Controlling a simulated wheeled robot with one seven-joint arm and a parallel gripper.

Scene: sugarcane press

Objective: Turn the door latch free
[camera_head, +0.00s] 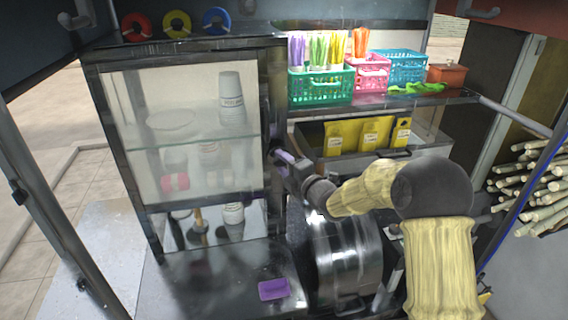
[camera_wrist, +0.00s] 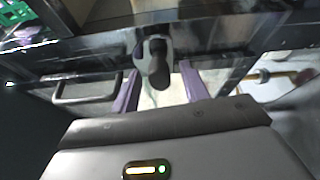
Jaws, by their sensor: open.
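The cabinet door (camera_head: 190,130) is a dark-framed clear panel on the left of the head view, and it looks closed. My gripper (camera_head: 284,164) is at the right edge of the door. In the wrist view my gripper (camera_wrist: 158,76) has its two purple fingers spread apart. A latch (camera_wrist: 154,60), a small pale and dark rounded piece, stands out from a dark frame between the fingertips. I see gaps on both sides and no clear contact. In the head view I cannot make out the latch beside my gripper.
A shiny metal drum (camera_head: 345,255) stands below my arm. A shelf holds a green basket (camera_head: 320,84), a pink basket (camera_head: 371,78) and a blue basket (camera_head: 402,68). Yellow packs (camera_head: 372,133) stand beneath. A purple block (camera_head: 273,289) lies on the counter. Cane stalks (camera_head: 535,185) lie at right.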

